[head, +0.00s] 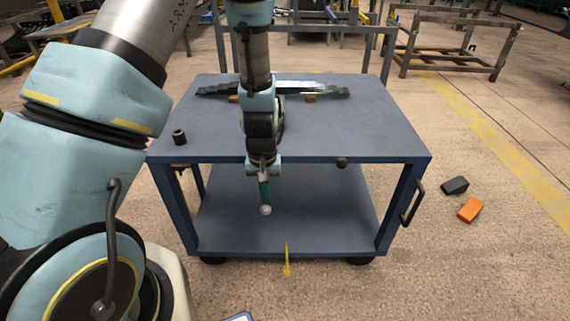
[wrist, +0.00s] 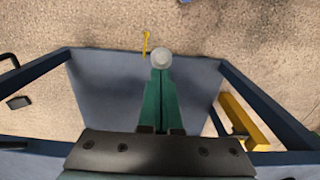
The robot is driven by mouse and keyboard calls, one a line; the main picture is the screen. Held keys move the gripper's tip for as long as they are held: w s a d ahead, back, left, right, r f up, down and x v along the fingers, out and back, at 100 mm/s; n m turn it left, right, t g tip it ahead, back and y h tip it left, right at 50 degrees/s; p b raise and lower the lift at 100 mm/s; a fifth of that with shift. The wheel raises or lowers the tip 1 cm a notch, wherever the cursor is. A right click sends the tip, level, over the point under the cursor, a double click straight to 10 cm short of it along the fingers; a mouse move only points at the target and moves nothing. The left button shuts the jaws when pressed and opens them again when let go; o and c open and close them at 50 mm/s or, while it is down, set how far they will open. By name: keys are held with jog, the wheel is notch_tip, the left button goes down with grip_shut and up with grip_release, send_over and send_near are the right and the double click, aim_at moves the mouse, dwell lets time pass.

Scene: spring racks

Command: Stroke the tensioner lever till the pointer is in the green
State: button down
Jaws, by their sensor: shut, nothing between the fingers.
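My gripper (head: 265,192) points down in front of the blue-grey trolley, below the level of its top. Its green fingers are shut with nothing between them, and show in the wrist view (wrist: 160,100). A pale round knob (head: 266,210) sits at the fingertips, also in the wrist view (wrist: 162,58). I cannot tell whether it belongs to the fingers or is a separate thing touching them. A thin yellow piece (head: 287,262) stands at the trolley's lower front edge, apart from the gripper. I cannot make out the tensioner lever, its pointer or a green zone for certain.
The trolley top (head: 350,130) bears a dark leaf spring pack (head: 315,88) and a black cylinder (head: 179,136). A dark knob (head: 342,162) is at its front edge. A yellow bar (wrist: 240,118) shows in the wrist view. Black (head: 455,185) and orange (head: 470,209) blocks lie right.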

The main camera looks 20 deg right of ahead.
notch_tip(320, 180, down, 2)
jog(key=shift+f+b, duration=0.1)
jog(key=shift+b, duration=0.4)
notch_tip(320, 180, up, 18)
jog(key=p, duration=1.5)
jog(key=shift+r, duration=0.2)
notch_tip(320, 180, down, 19)
jog(key=b, duration=1.3)
jog(key=shift+r, duration=0.1)
notch_tip(320, 180, up, 19)
jog(key=p, duration=1.5)
jog(key=shift+f, duration=0.2)
